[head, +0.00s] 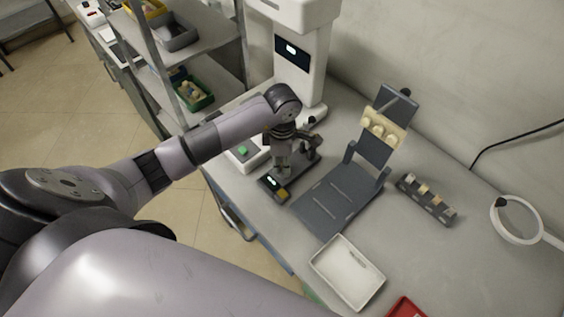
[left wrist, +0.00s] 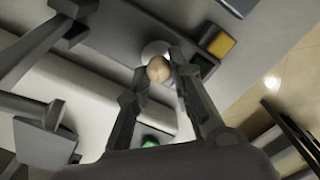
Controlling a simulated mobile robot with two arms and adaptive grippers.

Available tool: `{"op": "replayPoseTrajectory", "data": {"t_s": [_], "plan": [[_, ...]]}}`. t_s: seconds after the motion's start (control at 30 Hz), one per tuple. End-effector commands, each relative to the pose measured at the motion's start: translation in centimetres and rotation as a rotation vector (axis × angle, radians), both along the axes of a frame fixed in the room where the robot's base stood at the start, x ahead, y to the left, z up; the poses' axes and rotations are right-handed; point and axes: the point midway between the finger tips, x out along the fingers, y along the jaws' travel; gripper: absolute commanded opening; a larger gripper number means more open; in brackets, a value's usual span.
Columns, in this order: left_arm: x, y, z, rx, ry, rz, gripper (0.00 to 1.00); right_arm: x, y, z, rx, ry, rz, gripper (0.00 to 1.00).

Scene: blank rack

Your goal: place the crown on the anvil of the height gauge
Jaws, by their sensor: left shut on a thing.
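The height gauge (head: 270,184) stands on the bench, a dark base with a lit display and a yellow button. Its base also shows in the left wrist view (left wrist: 195,22), with a pale round disc, seemingly the anvil (left wrist: 152,48), on it. My left gripper (head: 282,170) points down over the gauge base. In the left wrist view it (left wrist: 162,76) is shut on the small beige crown (left wrist: 158,69). The crown overlaps the disc in that view; I cannot tell whether they touch. In the head view the crown is too small to make out. My right gripper is not in view.
A white machine (head: 300,75) stands behind the gauge. A grey stand (head: 338,196) with a beige tooth model (head: 383,130) is to the right, with a block holder (head: 426,199), a white tray (head: 340,284) and a ring magnifier (head: 494,222). A shelf (head: 200,60) is at left.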

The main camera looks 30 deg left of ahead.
Motion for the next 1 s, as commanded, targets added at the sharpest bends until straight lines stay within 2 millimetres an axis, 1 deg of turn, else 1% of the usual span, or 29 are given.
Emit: {"op": "replayPoseTrajectory", "data": {"t_s": [0.03,0.13,0.37,0.5,0.53,0.8,0.83,1.0], "plan": [[-0.1,0.0,-0.6,-0.001,0.003,0.001,0.10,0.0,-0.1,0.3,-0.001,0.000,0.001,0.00],[0.0,0.0,-1.4,0.000,0.000,0.001,0.10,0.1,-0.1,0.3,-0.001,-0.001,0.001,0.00],[0.0,0.0,-1.5,0.000,-0.001,0.000,0.10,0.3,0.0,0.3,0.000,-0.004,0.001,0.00],[0.0,0.0,-1.9,0.001,-0.002,0.000,0.10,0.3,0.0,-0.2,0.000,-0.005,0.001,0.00],[0.0,0.0,-1.9,0.001,-0.002,0.000,0.21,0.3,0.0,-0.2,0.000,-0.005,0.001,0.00],[0.0,0.0,-1.7,0.000,-0.001,0.000,0.39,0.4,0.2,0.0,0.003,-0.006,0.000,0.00],[0.0,0.0,-1.7,0.000,-0.001,0.000,0.41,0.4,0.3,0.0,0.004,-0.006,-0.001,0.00],[0.0,0.0,-1.8,0.000,-0.001,0.000,0.41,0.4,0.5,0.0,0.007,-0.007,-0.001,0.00]]}}
